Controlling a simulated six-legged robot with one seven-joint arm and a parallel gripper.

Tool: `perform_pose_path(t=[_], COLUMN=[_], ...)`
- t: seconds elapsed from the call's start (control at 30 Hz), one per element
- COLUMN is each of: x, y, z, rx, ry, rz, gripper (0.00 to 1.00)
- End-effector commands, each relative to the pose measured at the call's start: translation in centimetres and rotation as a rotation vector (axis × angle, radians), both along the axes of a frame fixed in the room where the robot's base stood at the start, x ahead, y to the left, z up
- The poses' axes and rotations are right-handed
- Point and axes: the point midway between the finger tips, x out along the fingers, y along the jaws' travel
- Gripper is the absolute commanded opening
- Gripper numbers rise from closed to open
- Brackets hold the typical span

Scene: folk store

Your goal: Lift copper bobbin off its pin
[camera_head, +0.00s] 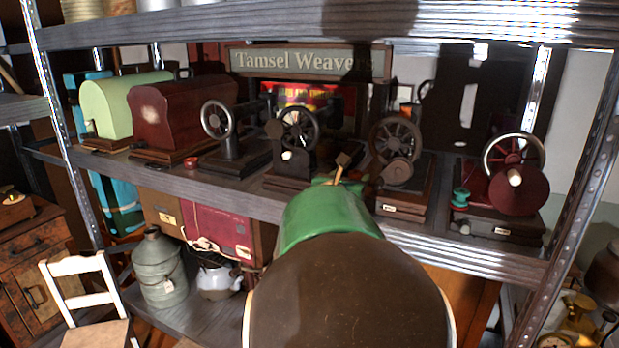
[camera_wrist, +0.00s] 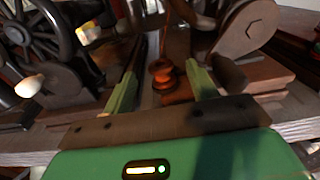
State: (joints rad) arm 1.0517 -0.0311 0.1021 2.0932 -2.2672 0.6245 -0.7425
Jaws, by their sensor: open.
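The copper bobbin (camera_wrist: 162,74) shows in the wrist view, orange-brown and shiny, near the middle of the picture, low beside a sewing machine's base. My gripper (camera_wrist: 161,72) is open, with one green finger left of the bobbin and one right of it. Gaps show on both sides, and no finger visibly touches it. I cannot tell whether the fingertips are level with it in depth. The pin under it cannot be made out. In the head view my green gripper body (camera_head: 328,215) reaches to the shelf and hides the bobbin.
Several hand-wheel sewing machines stand on the shelf (camera_head: 235,190). A dark machine (camera_head: 296,140) is left of my gripper and a brown-wheeled one (camera_head: 397,150) right. A red bobbin (camera_head: 190,163) and a green bobbin (camera_head: 461,196) sit farther along. The upper shelf (camera_head: 200,28) overhangs.

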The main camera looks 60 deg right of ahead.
Motion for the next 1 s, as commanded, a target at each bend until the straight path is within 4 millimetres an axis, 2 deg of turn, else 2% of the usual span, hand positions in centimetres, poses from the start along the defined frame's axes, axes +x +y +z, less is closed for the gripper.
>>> perform_pose_path(t=[0.37, 0.63, 0.67, 0.9, 1.0], x=[0.9, 1.0, 1.0, 1.0, 1.0], y=[-4.7, -5.1, -5.1, -5.1, -5.1], z=[-0.5, -0.5, -0.5, -0.5, -0.5], rx=[-0.001, -0.001, -0.001, -0.001, -0.001], ry=[-0.001, -0.001, -0.001, -0.001, -0.001], rz=[0.0, 0.002, 0.002, 0.002, 0.002], gripper=[0.58, 0.58, 0.56, 0.1, 0.1])
